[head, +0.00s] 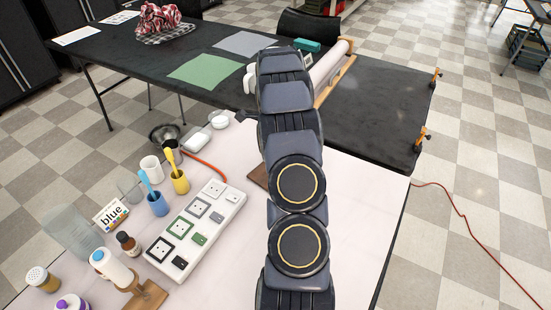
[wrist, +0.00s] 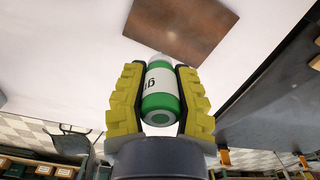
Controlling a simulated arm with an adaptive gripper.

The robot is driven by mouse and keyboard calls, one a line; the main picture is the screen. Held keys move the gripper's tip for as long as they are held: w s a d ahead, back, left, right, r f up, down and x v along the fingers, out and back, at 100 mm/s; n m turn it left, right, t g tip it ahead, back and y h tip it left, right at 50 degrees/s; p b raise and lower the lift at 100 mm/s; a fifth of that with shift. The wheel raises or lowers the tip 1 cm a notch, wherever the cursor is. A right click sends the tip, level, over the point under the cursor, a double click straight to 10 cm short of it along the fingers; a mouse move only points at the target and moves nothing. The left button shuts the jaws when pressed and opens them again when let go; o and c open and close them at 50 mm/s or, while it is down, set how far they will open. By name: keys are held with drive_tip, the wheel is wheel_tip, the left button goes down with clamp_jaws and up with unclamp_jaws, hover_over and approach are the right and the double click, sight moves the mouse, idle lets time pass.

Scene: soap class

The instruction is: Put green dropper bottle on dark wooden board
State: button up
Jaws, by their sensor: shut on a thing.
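The green dropper bottle (wrist: 161,101) shows in the wrist view, with a white label and a pale top. My gripper (wrist: 159,76) has its yellow, ridged fingers shut on the bottle's two sides. The dark wooden board (wrist: 180,30) lies flat on the pale table, just beyond the bottle's top end in the wrist view. I cannot tell the bottle's height above the table. In the head view, only a brown edge of the board (head: 258,176) shows left of my arm. My arm hides the bottle and gripper there.
A white socket strip (head: 197,230) lies left of my arm. Beyond it are a blue cup (head: 157,204), a yellow cup (head: 180,181), a white mug (head: 151,169) and a brown bottle (head: 127,243). A black table (head: 385,100) stands behind. The pale table (head: 365,200) is clear at right.

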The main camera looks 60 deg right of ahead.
drive_tip(key=d+f, duration=0.1)
drive_tip(key=w+d+f, duration=0.1)
drive_tip(key=f, duration=0.1)
drive_tip(key=shift+w+d+f, duration=0.2)
drive_tip(key=shift+d+f, duration=0.05)
clamp_jaws()
drive_tip(key=shift+w+d+f, duration=0.15)
drive_tip(key=shift+f, duration=1.55)
drive_tip(key=shift+f, duration=0.1)
drive_tip(key=o, duration=0.8)
unclamp_jaws()
